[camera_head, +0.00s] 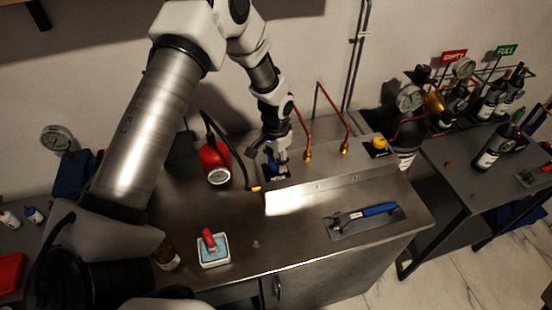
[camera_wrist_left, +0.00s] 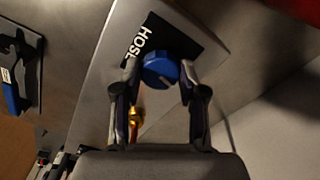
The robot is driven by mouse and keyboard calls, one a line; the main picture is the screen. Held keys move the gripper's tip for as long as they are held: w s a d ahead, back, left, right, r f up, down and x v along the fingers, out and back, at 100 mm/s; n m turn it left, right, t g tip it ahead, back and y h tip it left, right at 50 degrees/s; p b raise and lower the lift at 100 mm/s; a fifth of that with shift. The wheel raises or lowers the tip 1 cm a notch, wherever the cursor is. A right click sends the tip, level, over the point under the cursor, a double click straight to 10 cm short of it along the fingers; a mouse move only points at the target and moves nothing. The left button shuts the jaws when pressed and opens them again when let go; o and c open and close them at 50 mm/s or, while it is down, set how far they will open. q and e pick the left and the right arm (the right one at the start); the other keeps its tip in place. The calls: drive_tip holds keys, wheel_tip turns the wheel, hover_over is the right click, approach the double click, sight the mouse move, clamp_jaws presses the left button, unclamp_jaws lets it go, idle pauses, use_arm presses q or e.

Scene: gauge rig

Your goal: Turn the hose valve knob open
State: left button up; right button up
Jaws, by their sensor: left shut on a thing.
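The hose valve knob is a round blue knob (camera_wrist_left: 160,68) on the sloped steel panel (camera_wrist_left: 108,50), beside a black label (camera_wrist_left: 185,42) with white letters, partly covered, reading "HOS". My left gripper (camera_wrist_left: 160,80) has its two fingers on either side of the knob and is shut on it. In the head view my left gripper (camera_head: 277,165) reaches down to the left end of the steel panel (camera_head: 325,180), and only a bit of blue shows there. My right gripper is not in view.
A yellow knob (camera_head: 379,143) sits at the panel's right end, with copper pipes (camera_head: 320,100) behind. A red gauge device (camera_head: 214,160) stands left of my gripper. A blue-handled tool (camera_head: 365,215) and a white dish (camera_head: 213,250) lie in front. Bottles (camera_head: 498,145) stand on the right bench.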

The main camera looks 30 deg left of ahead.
sight(276, 163)
use_arm(q)
drive_tip(key=shift+s+f+n, duration=0.15)
drive_tip(key=shift+n, duration=1.15)
drive_tip(key=o, duration=1.1)
drive_tip(key=shift+o, duration=0.2)
drive_tip(key=shift+r, duration=0.25)
wheel_tip(276, 163, up, 12)
drive_tip(key=shift+f, duration=0.2)
